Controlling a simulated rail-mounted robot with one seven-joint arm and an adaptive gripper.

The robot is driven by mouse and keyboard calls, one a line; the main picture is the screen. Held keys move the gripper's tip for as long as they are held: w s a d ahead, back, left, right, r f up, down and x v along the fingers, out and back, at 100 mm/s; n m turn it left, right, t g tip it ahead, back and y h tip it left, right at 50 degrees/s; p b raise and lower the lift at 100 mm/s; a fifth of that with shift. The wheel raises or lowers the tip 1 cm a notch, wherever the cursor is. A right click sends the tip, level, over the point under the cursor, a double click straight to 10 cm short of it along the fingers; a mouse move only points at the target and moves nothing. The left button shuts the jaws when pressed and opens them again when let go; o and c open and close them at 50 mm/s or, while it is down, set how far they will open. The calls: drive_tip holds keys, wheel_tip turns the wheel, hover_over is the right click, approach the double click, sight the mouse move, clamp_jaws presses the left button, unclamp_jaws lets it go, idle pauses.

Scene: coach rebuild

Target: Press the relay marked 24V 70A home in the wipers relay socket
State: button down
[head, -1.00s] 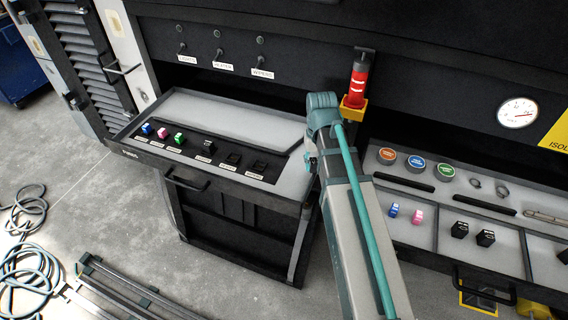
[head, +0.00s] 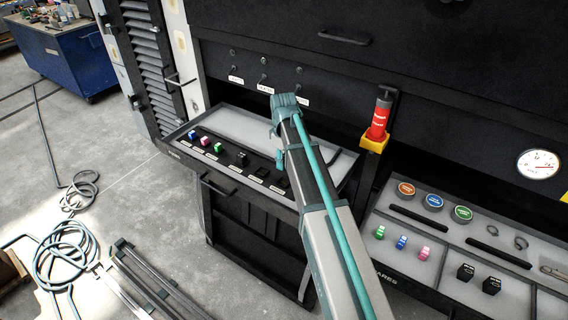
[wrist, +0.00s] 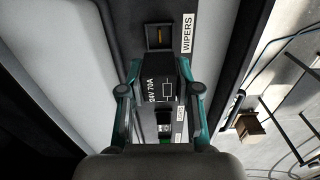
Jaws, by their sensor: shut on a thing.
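In the wrist view my gripper (wrist: 163,92) is shut on a black relay (wrist: 163,75), its two teal-tipped fingers at either side. The relay's face reads 24V 70A beside a white symbol. The wipers relay socket (wrist: 159,37) shows just above the relay in the picture, empty, with a brassy contact inside. The WIPERS label (wrist: 187,33) is to its right. The relay looks apart from the socket; its height above the panel is hard to tell. In the head view my arm hides the relay and most of the gripper.
In the head view, blue (head: 192,134), pink (head: 205,141), green (head: 218,147) and black (head: 242,158) relays sit along the socket row. The spares drawer (head: 400,268) holds several relays. The pale panel top (head: 240,125) is clear.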

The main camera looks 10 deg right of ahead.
sight(284, 183)
drive_tip(key=shift+f, duration=0.25)
drive_tip(key=shift+f+b, duration=1.45)
drive_tip(key=shift+f, duration=0.45)
drive_tip(key=shift+f+b, duration=0.35)
drive_tip(key=shift+f, duration=1.1)
drive_tip(key=shift+f+p, duration=0.3)
drive_tip(key=shift+f, duration=0.15)
idle(1.1)
drive_tip(key=c, duration=0.7)
unclamp_jaws()
drive_tip(key=o, duration=0.5)
drive_tip(key=shift+c, duration=0.2)
drive_tip(key=shift+r, duration=0.15)
